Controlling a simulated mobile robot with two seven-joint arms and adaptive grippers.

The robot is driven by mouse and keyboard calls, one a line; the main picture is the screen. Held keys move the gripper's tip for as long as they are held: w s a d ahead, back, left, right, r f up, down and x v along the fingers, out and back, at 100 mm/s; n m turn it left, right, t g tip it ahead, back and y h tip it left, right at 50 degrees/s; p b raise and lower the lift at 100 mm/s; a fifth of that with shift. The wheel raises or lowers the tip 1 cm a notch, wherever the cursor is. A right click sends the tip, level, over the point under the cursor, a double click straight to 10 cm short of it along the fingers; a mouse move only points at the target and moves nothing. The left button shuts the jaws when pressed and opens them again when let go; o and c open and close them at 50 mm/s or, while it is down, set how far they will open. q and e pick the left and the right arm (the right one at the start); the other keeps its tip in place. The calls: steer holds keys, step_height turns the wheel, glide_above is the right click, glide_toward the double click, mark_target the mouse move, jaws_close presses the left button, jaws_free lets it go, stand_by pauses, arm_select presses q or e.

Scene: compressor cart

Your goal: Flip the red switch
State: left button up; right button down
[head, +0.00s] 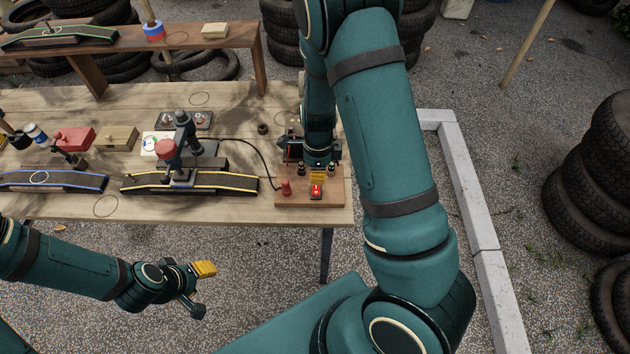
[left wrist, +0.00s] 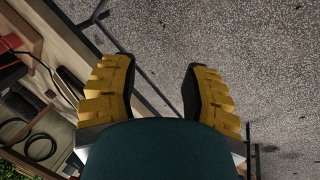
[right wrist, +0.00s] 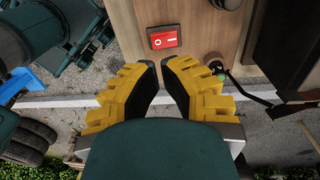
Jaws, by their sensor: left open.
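The red switch (head: 316,191) is a small rocker on a wooden board at the right end of the table. It looks bright in the head view. In the right wrist view the red switch (right wrist: 163,39) shows white marks on its face, just beyond the fingertips. My right gripper (head: 318,178) points down right over the switch. Its yellow fingers (right wrist: 160,66) are together and hold nothing; I cannot tell whether they touch the switch. My left gripper (head: 200,285) is off the table's front edge, empty, with its fingers (left wrist: 158,65) apart.
The wooden board (head: 290,200) also bears a small red knob (head: 286,187). A black cable (head: 255,150) runs from a red-topped device (head: 167,150) towards the board. Tracks and boxes cover the table (head: 230,208) to the left. Tyres (head: 590,180) stand at the right.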

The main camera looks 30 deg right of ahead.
arm_select(q)
steer(key=shift+d+r+p, duration=0.2)
steer(key=shift+r+p, duration=0.45)
steer(key=shift+r, duration=0.3)
arm_select(e)
step_height(320, 180, up, 7)
steer(key=w+d, duration=0.1)
steer(key=shift+w+d, duration=0.15)
arm_select(q)
steer(key=shift+c, duration=0.4)
